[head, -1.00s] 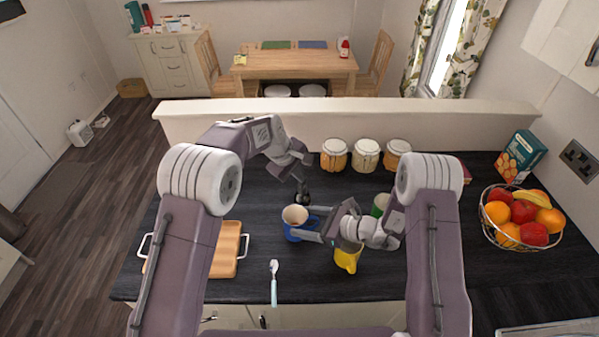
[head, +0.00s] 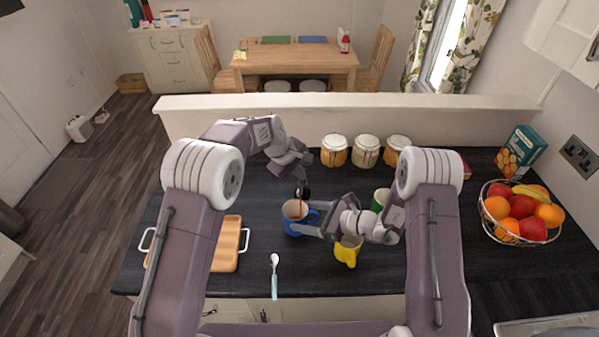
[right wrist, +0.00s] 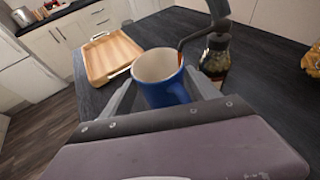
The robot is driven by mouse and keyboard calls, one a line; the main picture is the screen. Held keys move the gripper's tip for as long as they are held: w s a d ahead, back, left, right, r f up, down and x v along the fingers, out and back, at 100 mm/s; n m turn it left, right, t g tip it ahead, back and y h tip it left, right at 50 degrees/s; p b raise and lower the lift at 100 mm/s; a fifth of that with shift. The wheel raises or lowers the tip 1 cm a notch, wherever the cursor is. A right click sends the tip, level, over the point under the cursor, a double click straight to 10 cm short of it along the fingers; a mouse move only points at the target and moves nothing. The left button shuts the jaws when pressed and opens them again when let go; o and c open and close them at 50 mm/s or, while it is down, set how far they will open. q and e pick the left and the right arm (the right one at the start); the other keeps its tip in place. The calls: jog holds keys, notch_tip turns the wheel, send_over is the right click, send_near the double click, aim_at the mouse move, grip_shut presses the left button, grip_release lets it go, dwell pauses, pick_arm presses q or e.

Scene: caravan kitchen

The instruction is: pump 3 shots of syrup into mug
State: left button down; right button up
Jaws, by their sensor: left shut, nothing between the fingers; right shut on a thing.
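A blue mug (head: 293,228) stands upright on the dark counter. It also shows in the right wrist view (right wrist: 168,95). My right gripper (head: 312,224) is shut on this mug, with a finger on each side. A dark syrup bottle with a pump (right wrist: 214,60) stands just behind the mug, and its spout reaches over the rim. A thin red-brown streak (right wrist: 181,57) shows under the spout at the mug opening. My left gripper (head: 302,187) is shut and empty, at the top of the pump. It hides most of the bottle in the head view.
A yellow mug (head: 347,252) and a green mug (head: 379,200) stand close to my right gripper. A wooden tray (head: 228,243) and a spoon (head: 274,277) lie at the left. Lidded jars (head: 365,151) line the back; a fruit basket (head: 520,213) stands right.

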pick_arm(q)
jog(key=shift+f, duration=0.2)
jog(key=shift+r, duration=3.5)
jog(key=shift+f, duration=1.4)
jog(key=shift+f, duration=0.1)
jog(key=shift+f, duration=2.05)
jog(key=shift+w+r, duration=0.1)
jog(key=shift+r, duration=3.45)
